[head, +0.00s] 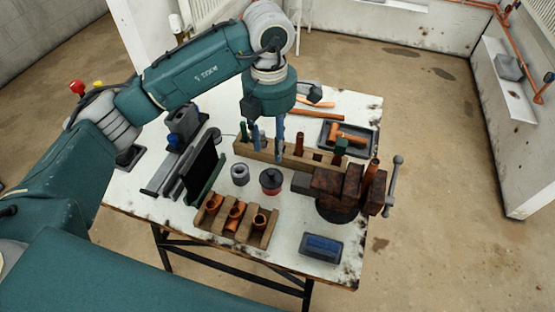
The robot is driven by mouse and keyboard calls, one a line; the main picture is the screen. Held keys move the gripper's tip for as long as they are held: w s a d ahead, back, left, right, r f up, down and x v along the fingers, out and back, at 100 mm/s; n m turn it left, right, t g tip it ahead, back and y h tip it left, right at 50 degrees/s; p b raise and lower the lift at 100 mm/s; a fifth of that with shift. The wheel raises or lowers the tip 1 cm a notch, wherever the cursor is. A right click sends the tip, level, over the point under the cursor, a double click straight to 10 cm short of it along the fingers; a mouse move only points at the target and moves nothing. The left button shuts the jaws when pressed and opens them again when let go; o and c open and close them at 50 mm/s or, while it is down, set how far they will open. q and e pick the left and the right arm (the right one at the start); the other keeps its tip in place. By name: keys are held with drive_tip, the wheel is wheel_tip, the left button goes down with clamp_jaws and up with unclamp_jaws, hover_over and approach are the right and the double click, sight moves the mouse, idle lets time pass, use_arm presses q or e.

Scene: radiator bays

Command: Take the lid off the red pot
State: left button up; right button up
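The red pot (271,188) stands on the white table left of the vise, with a dark lid (271,176) with a small knob on it. My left gripper (267,145) points down above the wooden tool rack, behind the pot in the picture and apart from it. Its two fingers look spread, with nothing seen between them, though blue tool handles in the rack partly blend with them. My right gripper is not in view.
A grey round can (239,175) stands just left of the pot. A wooden rack (288,157) with tools is behind it. A brown vise (338,188) is to its right. A wooden holder with copper fittings (235,218) is in front. A blue block in a tray (321,246) lies front right.

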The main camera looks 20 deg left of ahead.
sight(271, 172)
use_arm(q)
drive_tip(key=f, duration=0.2)
drive_tip(key=s+f+p, duration=0.1)
drive_tip(key=f, duration=0.1)
drive_tip(key=shift+a+f, duration=0.1)
drive_tip(key=shift+f, duration=0.2)
drive_tip(key=shift+w+f, duration=0.1)
drive_tip(key=shift+f, duration=0.2)
drive_tip(key=f, duration=0.1)
drive_tip(key=f+p, duration=0.1)
drive_tip(key=f, duration=0.1)
drive_tip(key=f+p, duration=0.1)
drive_tip(key=shift+w+f, duration=0.2)
drive_tip(key=shift+w, duration=0.1)
drive_tip(key=shift+f+p, duration=0.25)
drive_tip(key=shift+p, duration=0.05)
drive_tip(key=shift+f, duration=0.1)
drive_tip(key=shift+c, duration=0.5)
drive_tip(key=c, duration=0.8)
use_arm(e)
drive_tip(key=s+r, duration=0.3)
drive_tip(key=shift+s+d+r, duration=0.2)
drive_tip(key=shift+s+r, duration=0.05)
